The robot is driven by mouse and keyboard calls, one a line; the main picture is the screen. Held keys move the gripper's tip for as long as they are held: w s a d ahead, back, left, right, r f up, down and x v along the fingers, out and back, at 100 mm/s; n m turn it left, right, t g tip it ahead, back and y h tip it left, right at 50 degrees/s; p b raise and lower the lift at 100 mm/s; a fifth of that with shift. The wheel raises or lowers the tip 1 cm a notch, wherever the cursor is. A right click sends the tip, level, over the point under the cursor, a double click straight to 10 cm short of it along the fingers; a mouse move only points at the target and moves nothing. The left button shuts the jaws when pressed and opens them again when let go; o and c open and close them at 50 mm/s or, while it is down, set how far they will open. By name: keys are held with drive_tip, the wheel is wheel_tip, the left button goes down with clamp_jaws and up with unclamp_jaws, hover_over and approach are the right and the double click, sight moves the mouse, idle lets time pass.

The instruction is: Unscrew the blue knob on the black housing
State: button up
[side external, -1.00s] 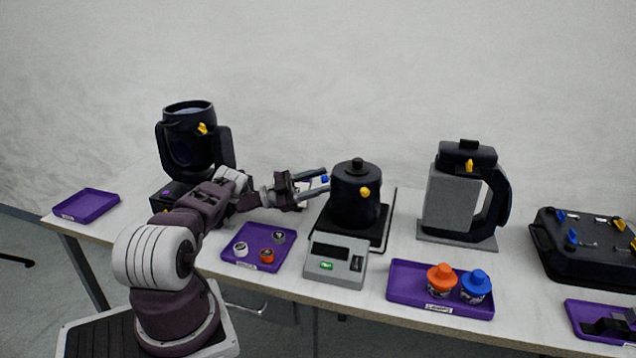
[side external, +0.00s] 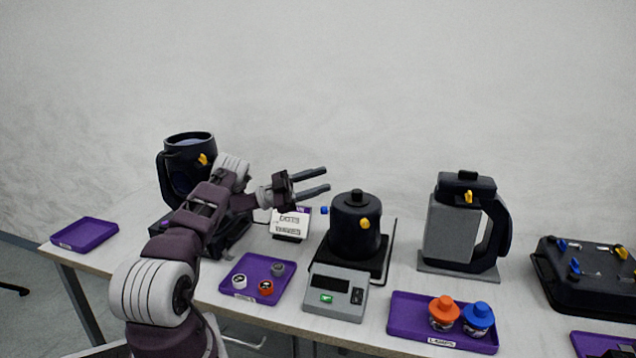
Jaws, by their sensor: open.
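The black housing (side external: 354,240) is a round can with a knob-topped lid, standing on a black base near the middle of the table. A small blue knob (side external: 324,210) shows at its upper left side, and a yellow knob (side external: 365,223) is on its front. A narrow gap shows between the blue knob and the can wall; any stem there is too small to make out. My gripper (side external: 327,179) is open and empty, its two fingers pointing right, above the blue knob in the picture and apart from it.
A grey device (side external: 336,293) stands in front of the housing. A purple tray (side external: 258,291) with small caps lies to its left, another (side external: 420,335) with orange and blue cans to its right. A white sign (side external: 290,222) stands behind. A grey-black jug (side external: 452,225) is at right.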

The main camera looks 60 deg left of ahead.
sight(324, 210)
drive_tip(key=s+a+f+n+g+y, duration=0.2)
drive_tip(key=s+f+n+y, duration=0.35)
drive_tip(key=f+n, duration=0.35)
drive_tip(key=w+d+n, duration=0.1)
drive_tip(key=w, duration=0.2)
drive_tip(key=w+d+n, duration=0.1)
drive_tip(key=w, duration=0.1)
drive_tip(key=shift+w+d+n, duration=0.2)
drive_tip(key=shift+d+n, duration=0.1)
drive_tip(key=shift+c, duration=0.4)
